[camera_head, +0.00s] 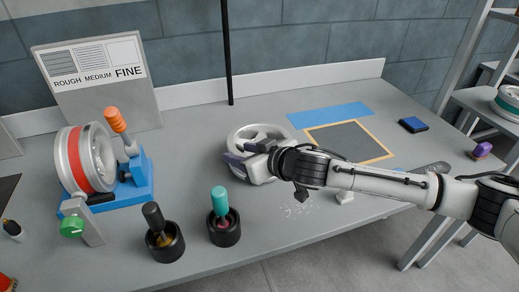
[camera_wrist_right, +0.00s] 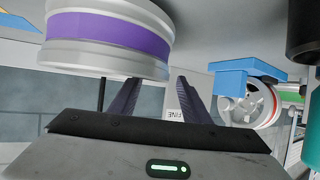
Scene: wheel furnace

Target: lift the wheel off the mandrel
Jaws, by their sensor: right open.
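A silver wheel with a red band (camera_head: 72,160) sits upright on the mandrel stand, which has a blue base (camera_head: 138,182), at the left of the head view. It also shows small at the right of the right wrist view (camera_wrist_right: 262,106). A second silver wheel (camera_head: 258,131) lies flat at mid-table; its purple band (camera_wrist_right: 105,36) shows in the wrist view. My right gripper (camera_head: 237,154) is open beside this flat wheel, far from the mandrel, with nothing between its fingers (camera_wrist_right: 158,98). Whether it touches the flat wheel is unclear. The mandrel's shaft is mostly hidden. My left gripper is not in view.
An orange-handled tool (camera_head: 116,121) rises by the stand, and a green knob (camera_head: 72,227) is in front. Two black cups hold a black-handled tool (camera_head: 153,216) and a teal-handled tool (camera_head: 219,199). A framed dark mat (camera_head: 350,142) lies right. A rough/medium/fine board (camera_head: 98,85) stands behind.

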